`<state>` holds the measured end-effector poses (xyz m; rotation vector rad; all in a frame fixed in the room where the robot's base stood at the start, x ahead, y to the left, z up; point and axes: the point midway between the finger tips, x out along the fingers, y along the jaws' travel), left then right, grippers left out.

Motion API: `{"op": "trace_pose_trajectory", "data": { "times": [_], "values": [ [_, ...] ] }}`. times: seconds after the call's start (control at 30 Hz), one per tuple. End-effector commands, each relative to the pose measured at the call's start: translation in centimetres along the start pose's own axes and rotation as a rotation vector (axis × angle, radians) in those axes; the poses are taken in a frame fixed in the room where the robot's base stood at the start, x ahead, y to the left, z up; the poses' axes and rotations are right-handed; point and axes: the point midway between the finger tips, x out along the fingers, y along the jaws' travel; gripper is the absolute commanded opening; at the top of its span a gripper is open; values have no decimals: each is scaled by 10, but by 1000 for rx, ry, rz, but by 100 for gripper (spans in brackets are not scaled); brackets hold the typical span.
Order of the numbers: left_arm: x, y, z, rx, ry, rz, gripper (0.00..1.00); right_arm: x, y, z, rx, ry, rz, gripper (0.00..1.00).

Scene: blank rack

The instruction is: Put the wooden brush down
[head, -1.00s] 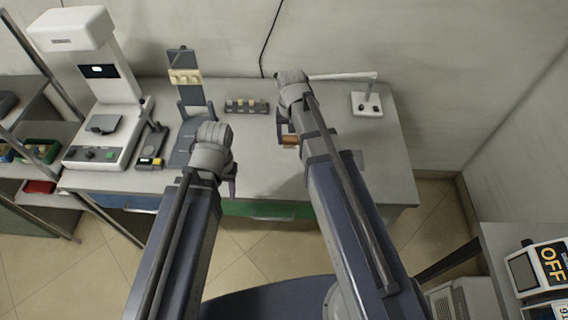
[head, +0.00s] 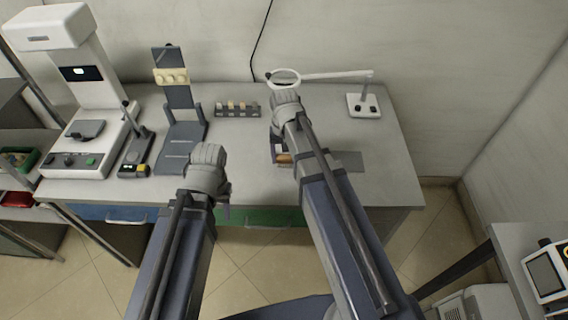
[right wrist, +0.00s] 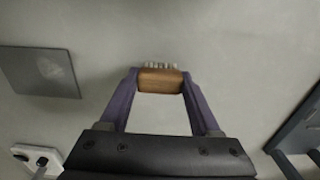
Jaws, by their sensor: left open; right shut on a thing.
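The wooden brush (right wrist: 160,80) is a brown wooden block with pale bristles along its far edge in the right wrist view. My right gripper (right wrist: 159,84) is shut on it, one purple finger at each end. In the head view the brush (head: 284,158) shows partly beneath my right gripper (head: 281,156), over the grey table (head: 250,165). I cannot tell whether the brush touches the tabletop. My left gripper (head: 224,204) hangs near the table's front edge, its fingers mostly hidden behind the wrist, with no object visible in it.
A flat grey plate (head: 347,161) lies right of the right gripper. A magnifier lamp (head: 364,105) stands at the back right. A small rack (head: 238,111), a dark stand (head: 184,125) and a white instrument (head: 75,145) line the back and left. The middle front is clear.

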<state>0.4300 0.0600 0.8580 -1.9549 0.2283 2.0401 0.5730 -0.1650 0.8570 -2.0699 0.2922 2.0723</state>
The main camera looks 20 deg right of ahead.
Motion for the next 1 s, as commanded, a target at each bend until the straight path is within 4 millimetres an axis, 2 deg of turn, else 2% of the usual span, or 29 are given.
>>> {"op": "trace_pose_trajectory", "data": {
  "times": [0.03, 0.07, 0.5, 0.53, 0.77, 1.0],
  "values": [
    [12, 1, -1, 0, 0, 0, 50, 12, 0, 0, 0, 0, 0, 19],
    [14, 1, -1, 0, 0, 0, 50, 14, 0, 0, 0, 0, 0, 19],
    [16, 2, -1, 0, 0, 0, 50, 17, 0, 0, 0, 0, 0, 19],
    [15, 2, -1, 0, 0, 0, 50, 15, 0, 0, 0, 0, 0, 66],
    [15, 1, -1, 0, 0, 0, 50, 15, 0, 0, 0, 0, 0, 92],
    [15, 1, -1, 0, 0, 0, 50, 15, 0, 0, 0, 0, 0, 94]
  ]
}}
